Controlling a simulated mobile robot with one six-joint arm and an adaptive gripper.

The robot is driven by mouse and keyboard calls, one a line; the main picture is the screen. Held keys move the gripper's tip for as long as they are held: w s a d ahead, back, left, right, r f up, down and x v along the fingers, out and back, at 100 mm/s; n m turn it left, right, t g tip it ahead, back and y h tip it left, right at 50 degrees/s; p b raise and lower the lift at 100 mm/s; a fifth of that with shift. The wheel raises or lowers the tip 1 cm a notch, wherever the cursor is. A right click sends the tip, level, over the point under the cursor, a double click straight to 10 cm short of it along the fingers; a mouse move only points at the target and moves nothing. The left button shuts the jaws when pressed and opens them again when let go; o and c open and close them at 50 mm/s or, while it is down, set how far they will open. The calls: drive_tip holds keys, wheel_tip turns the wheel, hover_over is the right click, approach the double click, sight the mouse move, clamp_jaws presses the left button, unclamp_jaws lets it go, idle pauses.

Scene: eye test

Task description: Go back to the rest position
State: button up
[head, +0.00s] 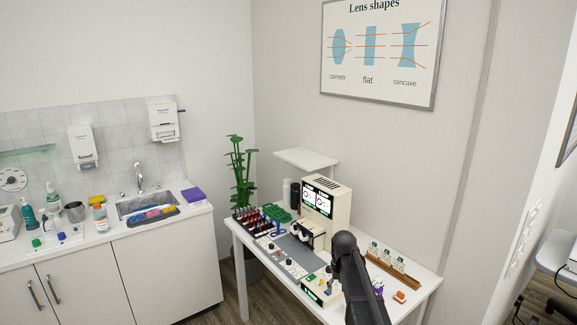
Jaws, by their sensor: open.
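My dark arm (357,280) rises from the bottom edge of the head view and stands in front of the white table (421,290). Its rounded upper end shows near the front of the beige eye-test machine (341,204). I cannot make out my gripper or its fingers. The arm hides part of the table top behind it. The machine has a lit screen (319,201) with two round white images.
On the table are a rack of red-topped items (252,216), a green item (277,212), a grey control panel (281,258) and a wooden card holder (392,269). A sink counter (95,248) with bottles stands left. A plant (241,171) fills the corner. Floor shows between counter and table.

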drive_tip(key=s+f+b, duration=0.2)
drive_tip(key=s, duration=0.9)
drive_tip(key=s+f+b, duration=0.2)
drive_tip(key=s, duration=0.9)
drive_tip(key=shift+s+f+m, duration=0.2)
drive_tip(key=shift+s+m, duration=0.1)
drive_tip(key=shift+s, duration=0.1)
idle(2.1)
idle(0.5)
